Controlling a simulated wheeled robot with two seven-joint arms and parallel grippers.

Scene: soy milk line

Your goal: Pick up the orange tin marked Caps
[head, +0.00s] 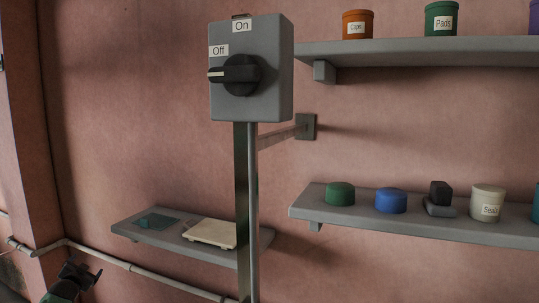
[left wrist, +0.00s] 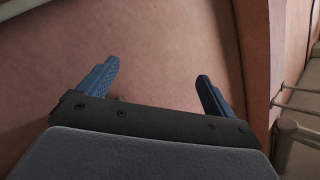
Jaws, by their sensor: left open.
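The orange tin (head: 357,24) marked Caps stands upright on the upper wall shelf (head: 420,52), near its left end, in the head view. My left gripper (head: 82,270) is low at the bottom left of the head view, far below and left of the tin. In the left wrist view my left gripper (left wrist: 158,85) has its two fingers wide apart with nothing between them, facing the pink wall. The tin is not in the left wrist view. My right gripper is in neither view.
A green tin (head: 441,20) marked Pads stands right of the orange tin. A grey switch box (head: 277,72) on a post stands left of the upper shelf. A lower shelf (head: 340,212) holds lids and a white tin (head: 487,203). A small shelf (head: 170,240) and a pipe (head: 150,272) are lower left.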

